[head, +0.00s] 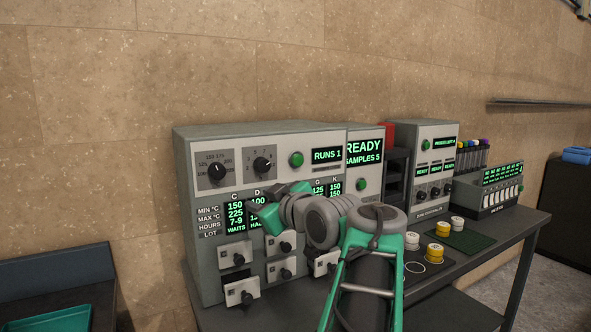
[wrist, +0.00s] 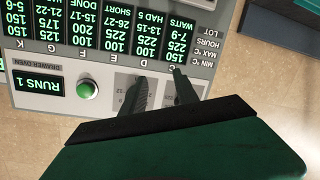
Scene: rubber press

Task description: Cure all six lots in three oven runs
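The grey drawer oven (head: 183,190) stands on the dark bench. Its front has a temperature dial (head: 217,174), an hours dial (head: 263,165), a green button (head: 296,159) and a display (head: 327,155) reading RUNS 1. A lot table (wrist: 120,35) shows upside down in the wrist view; C reads WAITS, D HAD, E SHORT and F DONE. Several knobbed drawers (head: 242,291) are below; my arm partly hides them. My gripper (head: 258,204) is in front of the lot table. In the wrist view its fingers (wrist: 160,80) are apart, with nothing visible between them, near the dials.
A second unit (head: 363,166) reads READY, SAMPLES 5. Another grey unit (head: 425,150) and a rack unit (head: 490,195) stand farther right. Yellow pots (head: 435,253) and white pots (head: 457,224) stand near a green mat (head: 470,239). A teal tray (head: 55,320) is at lower left.

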